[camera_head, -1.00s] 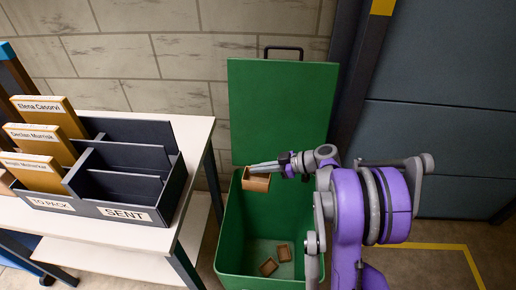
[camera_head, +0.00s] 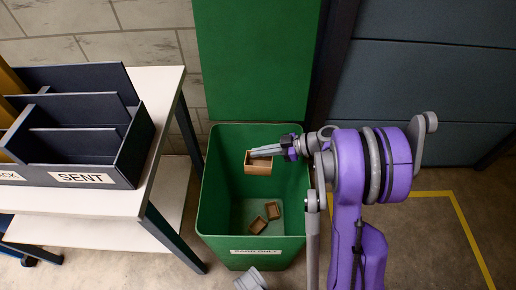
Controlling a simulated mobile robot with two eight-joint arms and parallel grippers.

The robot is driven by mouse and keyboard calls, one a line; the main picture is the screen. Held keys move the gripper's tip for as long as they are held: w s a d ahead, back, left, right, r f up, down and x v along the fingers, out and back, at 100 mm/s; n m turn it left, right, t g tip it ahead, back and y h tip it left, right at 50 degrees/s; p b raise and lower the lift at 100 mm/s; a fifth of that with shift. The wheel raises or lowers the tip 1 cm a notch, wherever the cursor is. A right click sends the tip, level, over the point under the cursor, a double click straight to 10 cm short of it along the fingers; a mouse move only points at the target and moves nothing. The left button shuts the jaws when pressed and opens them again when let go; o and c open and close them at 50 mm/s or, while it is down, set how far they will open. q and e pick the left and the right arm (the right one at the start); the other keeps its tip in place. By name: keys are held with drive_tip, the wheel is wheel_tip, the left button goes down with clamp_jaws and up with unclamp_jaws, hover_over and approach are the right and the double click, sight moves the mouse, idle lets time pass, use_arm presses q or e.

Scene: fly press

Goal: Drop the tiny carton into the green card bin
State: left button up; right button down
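The green card bin (camera_head: 215,215) stands open on the floor with its lid (camera_head: 255,60) raised behind it. My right gripper (camera_head: 262,152) reaches in from the right over the bin's mouth. Its fingers are closed on the tiny carton (camera_head: 258,168), a small open brown box, by its upper edge. The carton hangs within the bin's outline, above the bin floor. Two other small brown cartons (camera_head: 272,210) lie on the bin floor.
A white table (camera_head: 160,110) with a dark sorter (camera_head: 75,145) labelled SENT stands left of the bin. A grey piece (camera_head: 251,280) shows at the bottom edge, in front of the bin. Dark panels and yellow floor tape (camera_head: 465,235) are at right.

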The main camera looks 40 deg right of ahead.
drive_tip(key=shift+f, duration=0.45)
drive_tip(key=shift+r, duration=0.1)
drive_tip(key=c, duration=1)
unclamp_jaws()
drive_tip(key=p+v, duration=0.2)
drive_tip(key=v, duration=0.9)
drive_tip(key=shift+a, duration=0.2)
